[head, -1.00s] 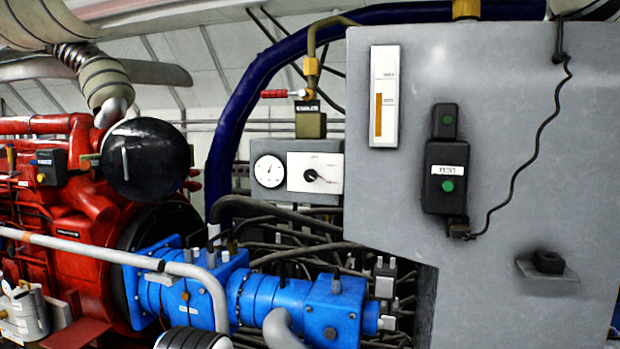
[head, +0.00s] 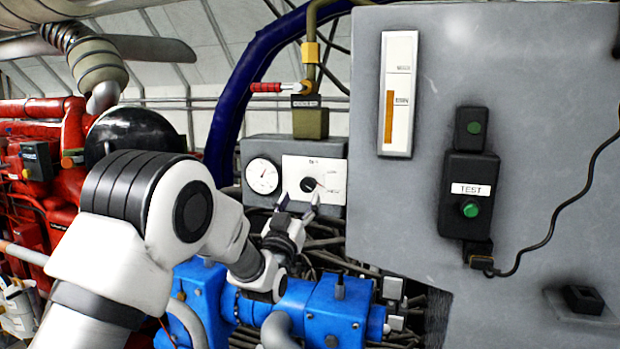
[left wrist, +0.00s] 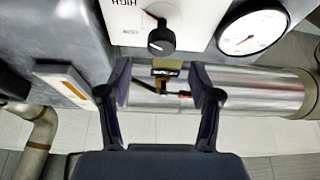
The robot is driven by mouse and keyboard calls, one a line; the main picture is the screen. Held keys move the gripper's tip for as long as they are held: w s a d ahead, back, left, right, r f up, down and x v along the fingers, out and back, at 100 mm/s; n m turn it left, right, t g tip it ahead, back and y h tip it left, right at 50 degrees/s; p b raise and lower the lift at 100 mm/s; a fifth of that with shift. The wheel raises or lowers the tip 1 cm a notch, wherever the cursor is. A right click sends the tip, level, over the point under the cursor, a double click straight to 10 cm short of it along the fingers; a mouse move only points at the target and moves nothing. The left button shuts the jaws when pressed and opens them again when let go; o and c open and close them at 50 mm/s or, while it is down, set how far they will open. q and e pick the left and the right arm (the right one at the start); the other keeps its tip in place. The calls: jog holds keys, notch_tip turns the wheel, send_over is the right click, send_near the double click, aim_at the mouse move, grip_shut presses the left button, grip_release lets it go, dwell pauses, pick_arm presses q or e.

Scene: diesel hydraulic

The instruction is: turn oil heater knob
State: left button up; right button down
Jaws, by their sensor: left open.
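The oil heater knob (head: 309,185) is a small black dial on a white control plate (head: 328,170), in the middle of the head view. In the left wrist view the knob (left wrist: 161,40) shows with a red mark beside it, and the plate reads "HIGH". My left gripper (head: 299,202) is in front of and just below the knob, fingers spread. In the left wrist view the open fingers (left wrist: 163,90) have nothing between them on the near side, and the knob lies beyond them near the top. I cannot tell any contact. My right gripper is out of view.
A round white gauge (head: 262,176) sits left of the plate. A valve with a red handle (head: 268,87) is above. A large grey cabinet with a TEST box (head: 470,190) stands to the right. Blue machinery (head: 325,312) and dark hoses lie below.

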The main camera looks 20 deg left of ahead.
aim_at(307, 188)
pick_arm(q)
jog(key=p+x, duration=0.1)
jog(key=x, duration=0.1)
jog(key=p+x, duration=0.1)
jog(key=x, duration=0.2)
jog(key=f+x, duration=0.1)
jog(key=x, duration=0.1)
jog(key=shift+w+p, duration=0.4)
jog(key=shift+w, duration=0.05)
jog(key=shift+s+r, duration=0.3)
jog(key=shift+w+f, duration=0.15)
jog(key=c, duration=1.2)
